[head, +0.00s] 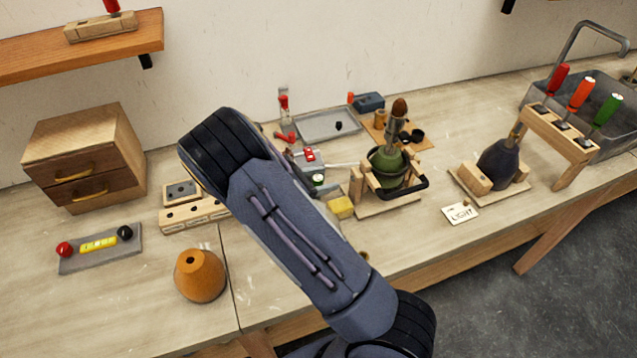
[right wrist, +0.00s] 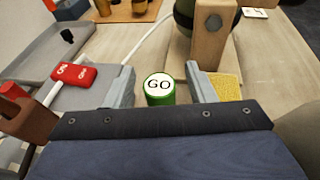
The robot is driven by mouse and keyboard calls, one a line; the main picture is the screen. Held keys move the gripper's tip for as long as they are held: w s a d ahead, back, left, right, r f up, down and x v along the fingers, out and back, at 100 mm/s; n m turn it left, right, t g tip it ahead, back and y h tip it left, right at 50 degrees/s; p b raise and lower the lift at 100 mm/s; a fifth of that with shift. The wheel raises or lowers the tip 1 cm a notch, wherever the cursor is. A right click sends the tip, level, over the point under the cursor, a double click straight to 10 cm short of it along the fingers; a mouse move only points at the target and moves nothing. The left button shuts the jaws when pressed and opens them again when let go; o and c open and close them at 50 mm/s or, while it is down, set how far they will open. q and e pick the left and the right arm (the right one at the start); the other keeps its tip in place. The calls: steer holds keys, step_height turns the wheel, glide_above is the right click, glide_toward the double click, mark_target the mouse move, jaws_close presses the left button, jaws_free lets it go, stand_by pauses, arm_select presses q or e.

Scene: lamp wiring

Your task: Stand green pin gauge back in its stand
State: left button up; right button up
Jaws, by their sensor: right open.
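The green pin gauge (right wrist: 160,89) shows in the right wrist view with its white round end marked "GO" facing the camera. In the head view, its white and green end (head: 318,179) shows just beyond my right arm. My right gripper (right wrist: 163,86) is open, with one finger on each side of the gauge; I cannot tell whether either touches it. My arm hides most of this gripper in the head view. A wooden block with holes (head: 190,217) lies left of my arm; I cannot tell whether it is the gauge's stand. My left gripper is not in view.
A red ON/OFF switch (right wrist: 75,75) and a white cable lie beside the gripper. A wooden cradle (head: 357,186) holding a green lamp body and a yellow sponge (head: 341,207) are close on the right. An orange cone (head: 200,276) stands at the front left, with bare bench around it.

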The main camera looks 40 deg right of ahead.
steer(key=shift+d+f, duration=0.1)
steer(key=shift+d, duration=0.2)
jaws_close()
